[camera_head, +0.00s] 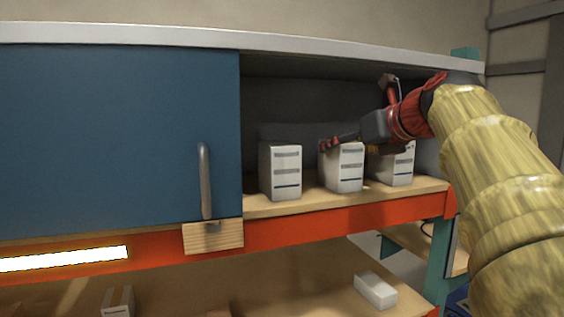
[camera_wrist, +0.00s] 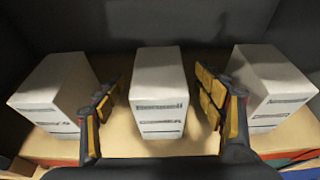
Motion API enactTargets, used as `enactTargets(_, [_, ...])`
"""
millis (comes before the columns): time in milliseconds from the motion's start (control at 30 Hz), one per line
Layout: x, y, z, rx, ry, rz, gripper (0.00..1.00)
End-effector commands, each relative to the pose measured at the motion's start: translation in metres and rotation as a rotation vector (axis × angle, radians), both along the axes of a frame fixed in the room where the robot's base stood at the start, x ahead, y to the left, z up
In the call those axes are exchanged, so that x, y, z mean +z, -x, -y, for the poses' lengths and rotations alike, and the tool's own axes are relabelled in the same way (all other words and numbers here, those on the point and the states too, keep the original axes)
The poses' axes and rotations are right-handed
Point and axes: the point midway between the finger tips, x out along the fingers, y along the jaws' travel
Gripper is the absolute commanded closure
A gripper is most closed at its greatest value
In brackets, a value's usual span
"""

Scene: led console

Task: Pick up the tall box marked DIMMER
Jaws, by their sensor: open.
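Three similar white boxes with dark label strips stand upright in the open part of the cabinet. The left box (camera_head: 281,171), the middle box (camera_head: 344,167) and the right box (camera_head: 397,165) show in the head view; the lettering is too small to read, so I cannot tell which is marked DIMMER. In the wrist view, the middle box (camera_wrist: 159,92) stands between the open fingers of my gripper (camera_wrist: 160,110), with gaps on both sides. The left box (camera_wrist: 56,92) and right box (camera_wrist: 268,85) stand outside the fingers. My gripper in the head view (camera_head: 358,143) is at the middle box's top.
The wooden shelf (camera_head: 268,206) has an orange front edge, with the cabinet top close above my arm. A blue door (camera_head: 120,140) with a grey handle covers the left side. A white box (camera_head: 375,290) lies on the lower surface.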

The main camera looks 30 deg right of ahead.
Motion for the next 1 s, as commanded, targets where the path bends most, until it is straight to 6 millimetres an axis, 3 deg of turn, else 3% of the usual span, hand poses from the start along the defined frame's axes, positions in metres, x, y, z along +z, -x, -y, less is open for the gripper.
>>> enactTargets(600, [-0.020, -0.066, 0.014, 0.001, 0.000, -0.001, 0.30])
enactTargets(867, [-0.022, -0.069, 0.015, 0.000, 0.001, 0.000, 0.30])
enactTargets(1000, [-0.022, -0.069, 0.015, 0.000, 0.001, -0.001, 0.37])
